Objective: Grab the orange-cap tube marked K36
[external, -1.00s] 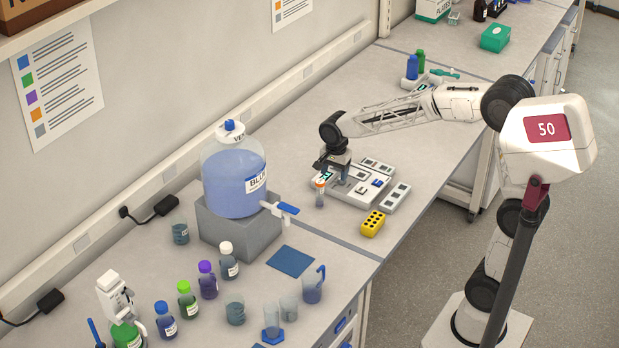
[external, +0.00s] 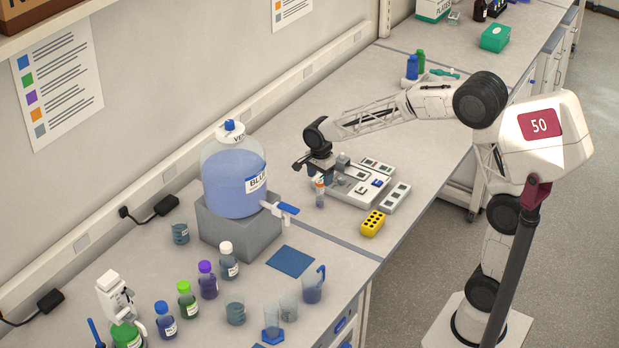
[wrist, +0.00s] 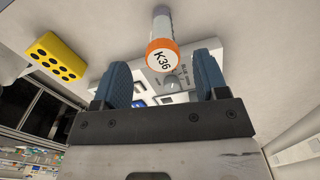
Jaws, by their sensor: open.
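The tube (external: 320,198) stands upright on the bench at the left front of a light grey instrument block. Its orange cap, marked K36 (wrist: 162,57), faces the camera in the wrist view. My gripper (external: 324,176) is just above and behind the tube in the external view. In the wrist view my gripper (wrist: 163,68) is open, with one blue finger to each side of the cap. The cap shows in the gap near the fingertips, and I see no finger touching it.
The light grey block (external: 345,192) with small inserts lies right beside the tube. A yellow rack with holes (external: 373,223) stands to the front right, also in the wrist view (wrist: 55,58). A large blue-liquid carboy (external: 233,185) on a grey stand is at left, its spigot (external: 284,208) pointing toward the tube.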

